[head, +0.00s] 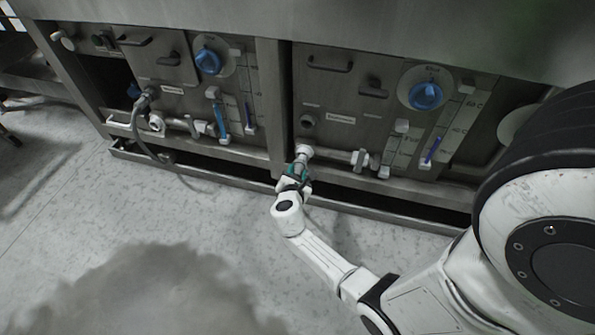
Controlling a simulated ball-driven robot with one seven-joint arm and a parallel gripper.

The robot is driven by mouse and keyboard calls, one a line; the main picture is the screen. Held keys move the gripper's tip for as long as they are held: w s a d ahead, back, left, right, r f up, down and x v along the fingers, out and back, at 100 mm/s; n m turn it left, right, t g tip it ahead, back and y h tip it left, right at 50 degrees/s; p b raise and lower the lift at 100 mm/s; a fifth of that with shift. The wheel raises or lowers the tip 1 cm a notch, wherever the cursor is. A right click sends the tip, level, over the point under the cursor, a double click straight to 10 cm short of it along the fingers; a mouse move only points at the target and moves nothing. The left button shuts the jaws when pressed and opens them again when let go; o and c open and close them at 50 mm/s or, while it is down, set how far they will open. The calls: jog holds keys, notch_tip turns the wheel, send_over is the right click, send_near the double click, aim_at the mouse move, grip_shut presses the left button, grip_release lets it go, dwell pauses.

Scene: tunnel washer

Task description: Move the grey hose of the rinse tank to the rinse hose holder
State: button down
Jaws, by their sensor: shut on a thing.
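My gripper (297,178) is low in front of the right-hand panel, at the middle of the picture. It is shut on a small grey piece, apparently the end of the grey hose (299,168). This piece meets or almost meets a white pipe fitting (304,151) just above; I cannot tell whether they are joined. The rest of this hose is hidden or too small to make out.
On the left-hand panel, another grey hose (160,160) hangs from an upper socket towards the floor. A low metal ledge (400,205) runs along the base. The floor in front is clear.

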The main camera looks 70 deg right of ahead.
jog(key=shift+s+a+p, duration=0.15)
jog(key=shift+a+p, duration=0.2)
jog(key=shift+a, duration=1.2)
jog(key=shift+r, duration=0.1)
notch_tip(320, 180, up, 11)
jog(key=p, duration=0.8)
send_over(301, 159)
jog(key=a, duration=0.2)
jog(key=shift+d, duration=0.15)
dwell(1.1)
dwell(0.3)
jog(key=shift+d+b, duration=0.3)
jog(key=shift+d, duration=0.6)
jog(key=shift+d, duration=0.35)
dwell(0.5)
